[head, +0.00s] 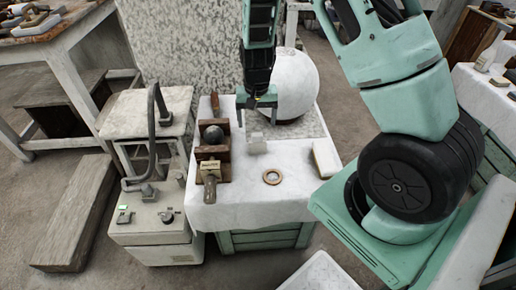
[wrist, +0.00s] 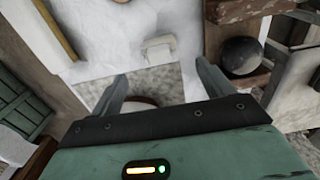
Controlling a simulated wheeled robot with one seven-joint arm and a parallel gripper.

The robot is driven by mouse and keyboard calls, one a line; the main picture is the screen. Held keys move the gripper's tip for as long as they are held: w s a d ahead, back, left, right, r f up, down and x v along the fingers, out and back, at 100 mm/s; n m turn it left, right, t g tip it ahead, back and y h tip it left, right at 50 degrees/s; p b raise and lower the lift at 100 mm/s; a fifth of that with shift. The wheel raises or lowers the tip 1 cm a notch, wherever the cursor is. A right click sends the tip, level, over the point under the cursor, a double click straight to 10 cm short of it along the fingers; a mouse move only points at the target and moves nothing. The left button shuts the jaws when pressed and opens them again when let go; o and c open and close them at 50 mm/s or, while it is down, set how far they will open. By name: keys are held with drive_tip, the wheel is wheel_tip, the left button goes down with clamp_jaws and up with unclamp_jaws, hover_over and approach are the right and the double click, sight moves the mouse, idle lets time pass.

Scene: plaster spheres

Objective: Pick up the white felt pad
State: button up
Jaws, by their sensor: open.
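A small white block (head: 257,143), which looks like the white felt pad, rests on the white-covered table (head: 235,205), in front of a grey speckled slab. It also shows in the wrist view (wrist: 158,45), above and between my fingertips in the picture. My gripper (head: 257,104) is open and empty, pointing down above the table, a little behind the pad and apart from it. In the wrist view my gripper's two fingers (wrist: 161,76) stand wide apart over the speckled slab.
A large white sphere (head: 297,85) stands close to the right of my gripper. A wooden jig with a dark ball (head: 211,135) is left of the pad. A ring (head: 272,177) and a pale rectangular block (head: 326,158) lie nearer the front. The cloth between them is clear.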

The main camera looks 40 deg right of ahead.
sight(257, 134)
wheel_tip(257, 134, down, 9)
drive_tip(key=shift+s+r+b, duration=0.1)
drive_tip(key=shift+r+b, duration=0.1)
drive_tip(key=shift+b, duration=0.35)
drive_tip(key=c, duration=1.1)
